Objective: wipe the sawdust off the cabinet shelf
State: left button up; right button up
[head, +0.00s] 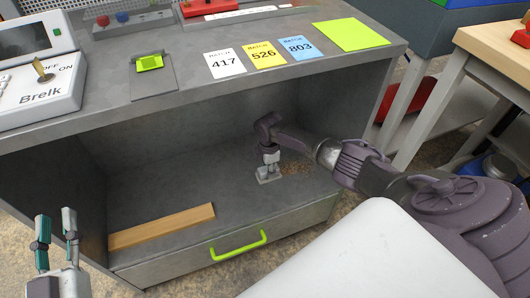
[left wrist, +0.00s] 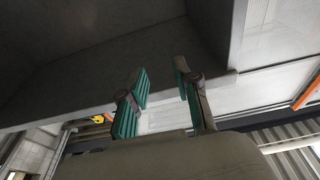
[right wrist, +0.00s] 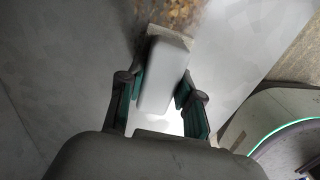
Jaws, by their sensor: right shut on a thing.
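The cabinet shelf (head: 200,190) is a grey surface inside the open cabinet. Brown sawdust (head: 299,166) lies on its right part, close to my right gripper; it also shows at the top of the right wrist view (right wrist: 176,12). My right gripper (head: 268,162) is shut on a pale block (head: 268,175), which is down at the shelf surface. In the right wrist view the white block (right wrist: 165,75) sits between the fingers, its far end at the sawdust's edge. My left gripper (head: 56,222) is open and empty, outside the cabinet at the left.
A wooden board (head: 162,227) lies on the shelf's left front. A drawer with a green handle (head: 238,246) is below. The cabinet top carries number cards (head: 267,54), a green sheet (head: 350,34) and a Brelk device (head: 40,88). The shelf between board and block is clear.

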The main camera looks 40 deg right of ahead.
aim_at(278, 167)
pick_arm(q)
jog(key=shift+f, duration=0.25)
pick_arm(e)
jog(key=shift+s+d, duration=0.25)
jog(key=shift+d, duration=0.6)
jog(key=shift+s+d, duration=0.2)
jog(key=shift+d, duration=0.6)
